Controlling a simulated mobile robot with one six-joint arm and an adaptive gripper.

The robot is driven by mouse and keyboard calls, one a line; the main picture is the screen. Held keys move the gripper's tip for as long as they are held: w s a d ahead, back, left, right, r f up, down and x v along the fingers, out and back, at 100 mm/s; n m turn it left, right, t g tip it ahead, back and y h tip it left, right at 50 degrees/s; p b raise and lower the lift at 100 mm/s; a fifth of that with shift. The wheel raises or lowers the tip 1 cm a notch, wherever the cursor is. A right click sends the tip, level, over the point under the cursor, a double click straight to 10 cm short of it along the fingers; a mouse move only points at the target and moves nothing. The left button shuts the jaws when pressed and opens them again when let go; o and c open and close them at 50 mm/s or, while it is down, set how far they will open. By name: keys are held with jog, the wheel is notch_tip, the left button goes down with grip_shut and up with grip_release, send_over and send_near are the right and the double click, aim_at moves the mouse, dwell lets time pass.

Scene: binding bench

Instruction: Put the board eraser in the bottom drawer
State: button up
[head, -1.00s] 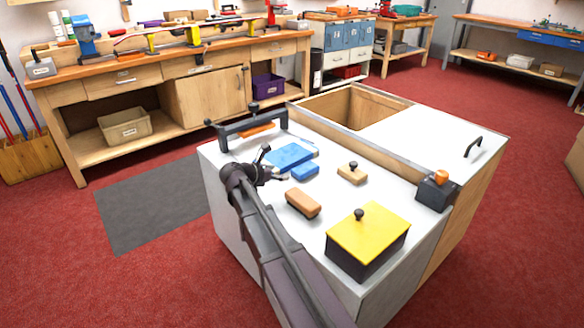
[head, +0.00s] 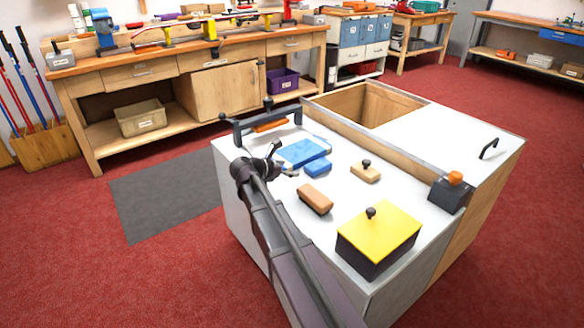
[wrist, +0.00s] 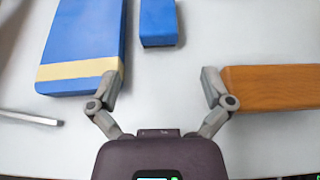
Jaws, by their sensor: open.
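The small blue block (head: 318,168) has a darker lower edge and looks like the board eraser, though I cannot be sure. It lies flat on the white worktop, beside a larger blue book-like item, and also shows in the wrist view (wrist: 158,22). My gripper (head: 282,165) is open and empty, just left of it in the head view. In the wrist view my spread fingers (wrist: 162,84) have the block ahead of and between them, apart from it. No drawer that I can clearly call the bottom one shows.
The blue book (wrist: 85,35) with a cream band is by my left finger. A brown block (wrist: 270,88) is by my right finger. A knobbed wooden block (head: 366,173), a yellow-lidded box (head: 380,233) and a dark box (head: 448,196) share the worktop. An open wooden-walled compartment (head: 405,106) lies behind.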

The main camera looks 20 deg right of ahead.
jog(key=s+a+r+m+g+y+p, duration=0.1)
jog(key=s+r+m+y+p, duration=0.3)
jog(key=r+p, duration=0.9)
jog(key=s+a+r+m+g+y+p, duration=0.2)
jog(key=s+r+m+p, duration=0.8)
jog(key=p, duration=1)
jog(key=s+a+r+m+g+y+p, duration=0.1)
jog(key=s+a+r+m+y+p, duration=0.3)
jog(key=s+r+p, duration=0.7)
notch_tip(320, 180, up, 5)
jog(key=m+y+p, duration=0.2)
jog(key=m+p, duration=0.1)
jog(key=p, duration=0.3)
jog(key=shift+a+m+g+y, duration=0.15)
jog(key=shift+m+g+y, duration=0.15)
jog(key=shift+m, duration=0.1)
jog(key=shift+r, duration=0.1)
